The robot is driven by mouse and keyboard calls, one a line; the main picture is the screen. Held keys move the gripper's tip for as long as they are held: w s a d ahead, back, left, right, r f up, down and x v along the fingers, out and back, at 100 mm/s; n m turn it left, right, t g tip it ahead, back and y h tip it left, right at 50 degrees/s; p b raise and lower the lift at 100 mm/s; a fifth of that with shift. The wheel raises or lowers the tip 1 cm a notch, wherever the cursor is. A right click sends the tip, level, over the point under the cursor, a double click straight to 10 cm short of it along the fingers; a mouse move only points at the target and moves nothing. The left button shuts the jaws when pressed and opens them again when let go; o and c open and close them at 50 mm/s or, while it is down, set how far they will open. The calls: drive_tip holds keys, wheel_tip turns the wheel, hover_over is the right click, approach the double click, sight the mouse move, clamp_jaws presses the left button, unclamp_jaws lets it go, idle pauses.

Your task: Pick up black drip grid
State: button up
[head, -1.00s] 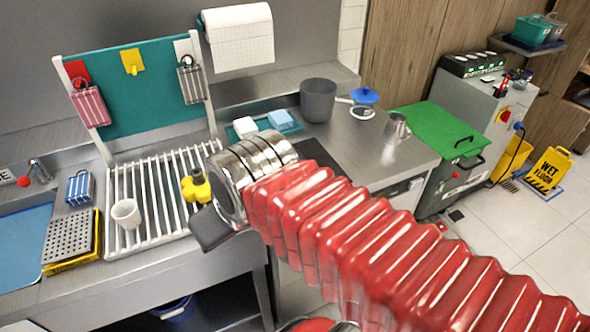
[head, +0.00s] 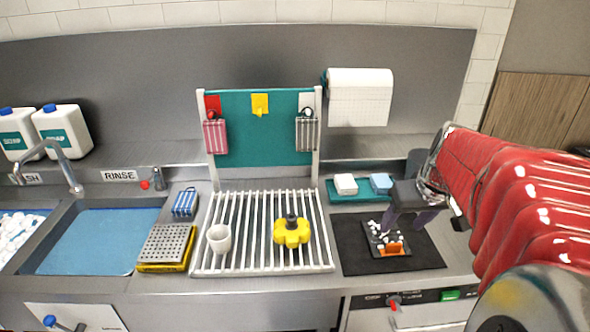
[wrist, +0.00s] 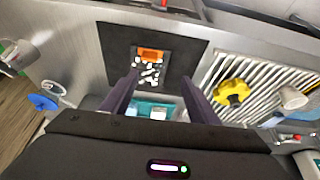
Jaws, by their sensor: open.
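A small dark plate (head: 376,243), seemingly the black drip grid, lies flat on a black mat (head: 355,260). White bits cover much of it, and an orange block (head: 393,249) is at its near edge. In the wrist view the plate (wrist: 148,76) shows ahead of the fingers with its orange part at the far side. My gripper (head: 406,216) is open and empty, above the back right of the plate. In the wrist view its two dark fingers (wrist: 158,92) are spread to either side, with the plate between their lines and apart from them.
A teal tray (head: 347,197) with white and blue blocks stands behind the mat. Left is a white rack (head: 262,262) with a cup (head: 219,239) and a yellow knob-like piece (head: 291,232). A grey perforated plate (head: 166,242) lies further left. Bare mat surrounds the dark plate.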

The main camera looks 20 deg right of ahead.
drive_tip(key=d, duration=0.3)
drive_tip(key=shift+s+f, duration=0.2)
drive_tip(key=shift+f, duration=0.05)
drive_tip(key=shift+f, duration=0.1)
hover_over(395, 245)
drive_tip(key=s, duration=0.2)
wheel_tip(395, 245, down, 8)
drive_tip(key=shift+r, duration=0.1)
drive_tip(key=shift+a+x, duration=0.15)
drive_tip(key=shift+x, duration=1.15)
drive_tip(key=shift+a+x, duration=0.1)
drive_tip(key=shift+x, duration=1.2)
drive_tip(key=shift+c, duration=0.2)
drive_tip(key=c, duration=1.1)
